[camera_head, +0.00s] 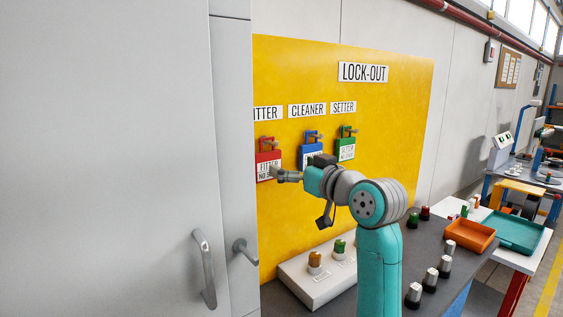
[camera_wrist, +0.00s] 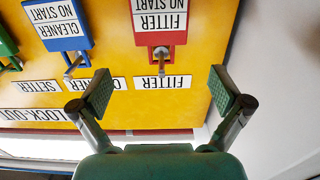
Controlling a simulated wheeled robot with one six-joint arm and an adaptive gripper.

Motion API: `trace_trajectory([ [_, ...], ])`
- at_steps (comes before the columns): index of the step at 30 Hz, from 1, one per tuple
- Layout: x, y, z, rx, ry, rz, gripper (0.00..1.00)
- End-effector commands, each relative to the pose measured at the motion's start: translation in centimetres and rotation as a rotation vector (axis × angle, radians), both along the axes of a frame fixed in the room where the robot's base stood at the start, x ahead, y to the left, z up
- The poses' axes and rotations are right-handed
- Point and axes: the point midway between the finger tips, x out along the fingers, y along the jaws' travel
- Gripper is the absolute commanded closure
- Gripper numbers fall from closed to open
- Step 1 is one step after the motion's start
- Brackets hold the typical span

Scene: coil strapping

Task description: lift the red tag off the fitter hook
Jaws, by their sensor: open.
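The red tag (camera_head: 268,162) hangs on the fitter hook (camera_head: 267,140) on the yellow lock-out board (camera_head: 390,120), below the partly hidden FITTER label. In the wrist view the picture is upside down, and the red tag (camera_wrist: 160,38) hangs on its hook (camera_wrist: 161,57) beyond my fingers. My gripper (camera_head: 277,174) is in front of the board, close to the lower edge of the red tag in the head view. In the wrist view my gripper (camera_wrist: 166,93) is open and empty, its two fingers apart, with no contact with the tag visible.
A blue cleaner tag (camera_head: 311,152) and a green setter tag (camera_head: 346,148) hang to the right. A grey cabinet (camera_head: 130,150) with a handle fills the left and hides the board's left edge. A white box (camera_head: 310,280) with coloured knobs stands on the bench below.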

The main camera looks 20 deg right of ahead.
Motion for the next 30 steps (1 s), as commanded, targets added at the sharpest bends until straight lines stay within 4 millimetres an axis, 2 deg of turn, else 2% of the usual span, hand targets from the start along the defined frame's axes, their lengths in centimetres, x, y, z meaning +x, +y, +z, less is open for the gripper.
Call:
trace_trajectory([
  [5, 1.0, 0.3, 0.1, 0.000, 0.001, 0.002, 0.00],
  [21, 8.8, 2.9, 0.1, 0.001, 0.000, 0.002, 0.00],
  [30, 10.3, 3.3, 0.0, 0.000, 0.000, 0.001, 0.00],
])
